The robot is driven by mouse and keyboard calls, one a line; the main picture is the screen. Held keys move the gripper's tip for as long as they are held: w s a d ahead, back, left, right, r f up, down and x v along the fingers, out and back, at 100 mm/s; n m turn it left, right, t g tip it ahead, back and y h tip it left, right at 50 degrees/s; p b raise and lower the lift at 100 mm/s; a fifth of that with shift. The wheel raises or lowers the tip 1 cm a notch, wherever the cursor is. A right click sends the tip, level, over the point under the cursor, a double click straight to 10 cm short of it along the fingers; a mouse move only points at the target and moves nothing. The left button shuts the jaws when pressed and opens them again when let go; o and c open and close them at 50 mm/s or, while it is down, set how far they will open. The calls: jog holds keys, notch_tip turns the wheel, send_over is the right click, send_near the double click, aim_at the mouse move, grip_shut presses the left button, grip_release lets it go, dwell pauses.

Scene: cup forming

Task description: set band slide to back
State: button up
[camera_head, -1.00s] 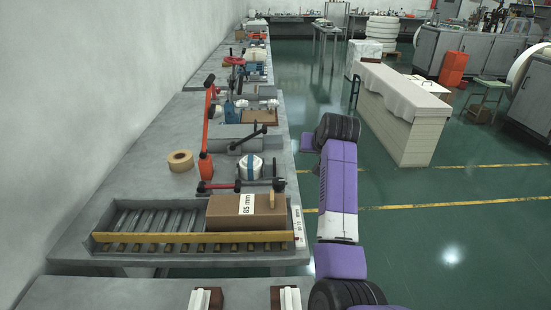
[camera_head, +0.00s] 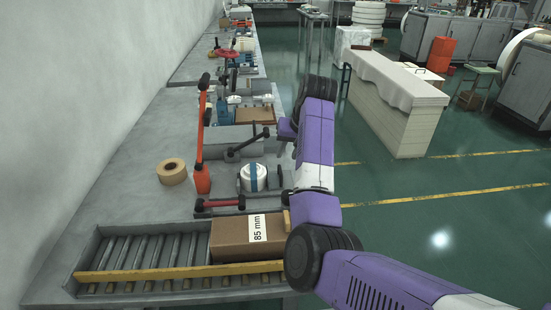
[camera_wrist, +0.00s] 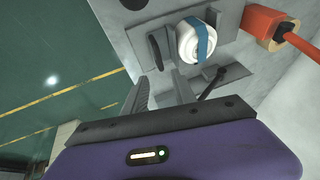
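I cannot tell for sure which part is the band slide. A white round piece with a blue band (camera_head: 259,178) sits in a grey fixture on the bench, and it also shows in the wrist view (camera_wrist: 196,40). A black-handled lever (camera_head: 247,143) stands just behind it, and a dark lever shows in the wrist view (camera_wrist: 212,83). A red bar with black ends (camera_head: 220,203) lies in front of it. My gripper (camera_wrist: 160,84) is open and empty, its fingers apart near the fixture's edge. In the head view my arm largely hides the gripper.
A roller tray with a yellow front rail (camera_head: 180,271) holds a cardboard box marked 85 mm (camera_head: 228,240). An orange upright lever (camera_head: 202,150) and a tape roll (camera_head: 172,171) stand left of the fixture. A covered white counter (camera_head: 398,110) stands across the green floor.

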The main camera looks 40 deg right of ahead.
aim_at(280, 167)
jog(key=x, duration=0.7)
jog(key=shift+w+f, duration=0.1)
jog(key=shift+f, duration=0.2)
grip_shut()
dwell(1.2)
